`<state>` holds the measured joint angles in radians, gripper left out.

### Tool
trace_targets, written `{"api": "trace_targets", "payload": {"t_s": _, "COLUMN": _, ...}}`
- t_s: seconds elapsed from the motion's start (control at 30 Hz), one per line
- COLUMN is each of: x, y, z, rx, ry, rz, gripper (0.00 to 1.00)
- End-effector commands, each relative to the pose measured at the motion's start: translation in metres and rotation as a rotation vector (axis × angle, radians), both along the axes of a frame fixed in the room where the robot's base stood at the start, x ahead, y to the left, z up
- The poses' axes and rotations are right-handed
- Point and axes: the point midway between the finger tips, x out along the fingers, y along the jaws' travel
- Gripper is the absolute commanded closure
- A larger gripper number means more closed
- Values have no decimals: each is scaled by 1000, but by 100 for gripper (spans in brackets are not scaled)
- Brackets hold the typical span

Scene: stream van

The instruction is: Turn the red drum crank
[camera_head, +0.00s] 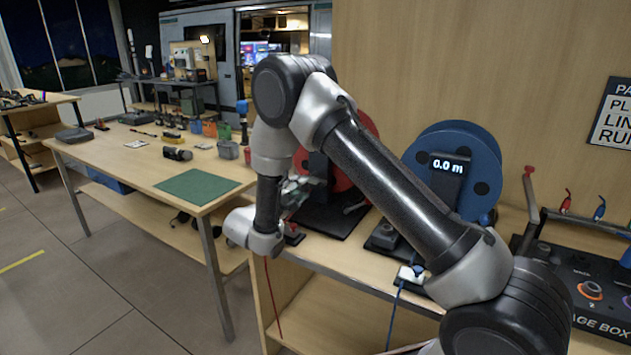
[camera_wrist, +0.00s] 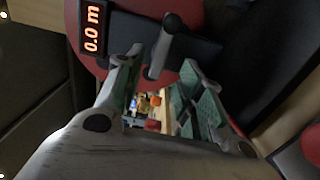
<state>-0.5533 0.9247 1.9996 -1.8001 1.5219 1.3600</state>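The red drum (camera_head: 366,176) stands on a black base on the wooden bench, partly hidden behind my arm. Its red face also shows in the wrist view (camera_wrist: 190,12), with a display (camera_wrist: 91,28) reading 0.0 m. A grey crank arm with a dark knob (camera_wrist: 161,45) shows in the wrist view, in the gap between my fingertips. My gripper (camera_wrist: 161,62) is open, with green-padded fingers on either side of the crank. I cannot tell whether either finger touches it. In the head view my gripper (camera_head: 298,190) is just left of the red drum.
A blue drum (camera_head: 465,150) with its own 0.0 m display stands to the right. A black stage box (camera_head: 590,290) is at the far right. A table with a green mat (camera_head: 197,186) and several small items is at left. Red and blue cables hang at the bench front.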

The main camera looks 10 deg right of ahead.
Motion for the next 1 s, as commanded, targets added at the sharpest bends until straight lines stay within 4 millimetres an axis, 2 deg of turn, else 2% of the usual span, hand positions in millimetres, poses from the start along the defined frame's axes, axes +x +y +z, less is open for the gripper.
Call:
{"api": "trace_targets", "payload": {"t_s": 0.4, "x": 44, "y": -46, "z": 0, "rx": 1, "ry": 1, "rz": -4, "gripper": 62}}
{"api": "trace_targets", "payload": {"t_s": 0.57, "x": 52, "y": -53, "z": 0, "rx": 1, "ry": 1, "rz": -2, "gripper": 62}}
{"api": "trace_targets", "payload": {"t_s": 0.8, "x": 53, "y": -53, "z": 0, "rx": 0, "ry": 1, "rz": -2, "gripper": 62}}
{"api": "trace_targets", "payload": {"t_s": 0.87, "x": 53, "y": -53, "z": 0, "rx": 0, "ry": 1, "rz": -2, "gripper": 72}}
{"api": "trace_targets", "payload": {"t_s": 1.0, "x": 53, "y": -53, "z": 0, "rx": 0, "ry": 1, "rz": -2, "gripper": 97}}
